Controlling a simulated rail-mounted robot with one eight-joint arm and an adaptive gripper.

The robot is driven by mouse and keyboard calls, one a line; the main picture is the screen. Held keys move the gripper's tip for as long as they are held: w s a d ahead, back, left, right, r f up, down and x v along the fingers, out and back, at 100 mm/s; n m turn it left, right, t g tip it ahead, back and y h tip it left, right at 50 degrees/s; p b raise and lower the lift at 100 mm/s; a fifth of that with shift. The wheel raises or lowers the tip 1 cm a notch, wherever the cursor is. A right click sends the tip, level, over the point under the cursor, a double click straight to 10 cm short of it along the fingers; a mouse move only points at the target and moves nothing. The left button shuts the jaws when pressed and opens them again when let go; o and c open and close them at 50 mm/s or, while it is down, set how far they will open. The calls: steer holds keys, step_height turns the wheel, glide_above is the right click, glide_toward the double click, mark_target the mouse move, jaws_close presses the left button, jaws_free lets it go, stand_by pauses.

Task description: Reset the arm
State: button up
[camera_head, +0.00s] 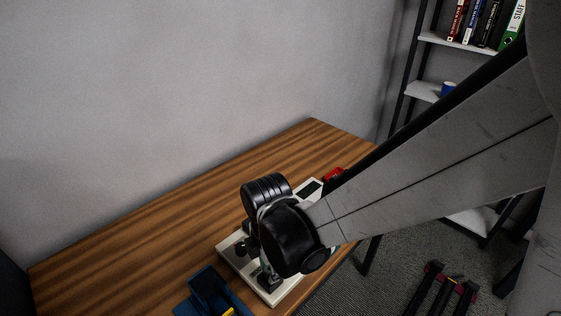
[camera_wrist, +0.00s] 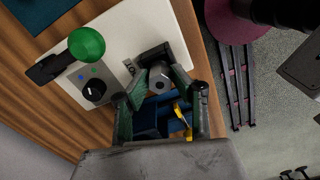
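My gripper (camera_wrist: 158,88) shows in the wrist view with its dark green and black fingers apart and nothing clearly held between them. It is above the white board (camera_wrist: 125,20), near its edge. A grey round part (camera_wrist: 160,82) shows through the gap between the fingers; I cannot tell whether they touch it. In the head view my arm reaches in from the right, and its black wrist hides much of the white board (camera_head: 233,254) and most of the gripper.
A grey control box with a green ball (camera_wrist: 86,44) and black knob (camera_wrist: 94,90) is on the board. A blue bin (camera_head: 207,287) with something yellow stands beside it on the wooden table (camera_head: 120,262). A red object (camera_head: 333,174) lies behind. The table's far left is clear. A shelf (camera_head: 422,90) stands right.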

steer(key=o, duration=1)
steer(key=shift+c, duration=0.2)
steer(key=shift+r, duration=0.15)
steer(key=shift+r+p, duration=2.25)
steer(key=shift+r, duration=1.15)
steer(key=s+d+r+m+t+b, duration=0.1)
steer(key=d+r+m+t+b, duration=0.2)
steer(key=d+m, duration=0.9)
steer(key=s+d+r+m+t+b, duration=0.2)
steer(key=d+r+m, duration=0.4)
steer(key=d+m, duration=0.6)
steer(key=shift+s+d+r+m+t+b, duration=0.4)
steer(key=shift+t+b, duration=0.25)
steer(key=shift+t, duration=0.45)
